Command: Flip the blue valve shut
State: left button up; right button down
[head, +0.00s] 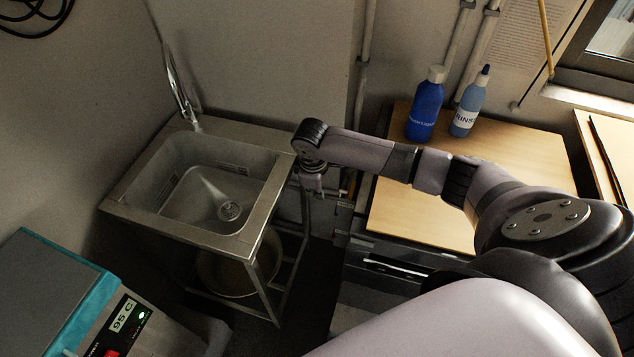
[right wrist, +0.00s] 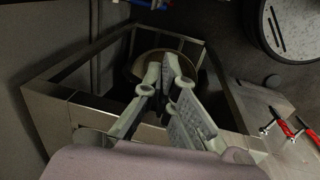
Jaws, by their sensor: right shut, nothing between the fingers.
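A small blue piece (right wrist: 150,4), which looks like the blue valve's handle, shows at the top edge of the right wrist view. It is cut off by the frame, so I cannot tell its position. In the head view I cannot make it out. My right gripper (right wrist: 163,78) is shut and empty, its fingers pointing toward the blue piece but apart from it. In the head view this gripper (head: 312,183) hangs under the wrist, at the right edge of the sink (head: 118,208), mostly hidden by my arm. My left gripper is in neither view.
A red-handled fitting (right wrist: 287,128) shows at the right of the wrist view. A round bucket (head: 215,275) stands under the sink. A wooden-topped cabinet (head: 400,215) carries a blue bottle (head: 425,108) and a rinse bottle (head: 467,112). A heater with display (head: 125,315) stands front left.

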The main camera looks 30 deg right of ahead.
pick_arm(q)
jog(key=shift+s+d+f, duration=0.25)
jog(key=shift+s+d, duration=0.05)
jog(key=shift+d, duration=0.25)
pick_arm(e)
jog(key=r, duration=0.2)
jog(key=s+a+r, duration=0.1)
jog(key=shift+a+r, duration=0.1)
jog(key=shift+r, duration=0.3)
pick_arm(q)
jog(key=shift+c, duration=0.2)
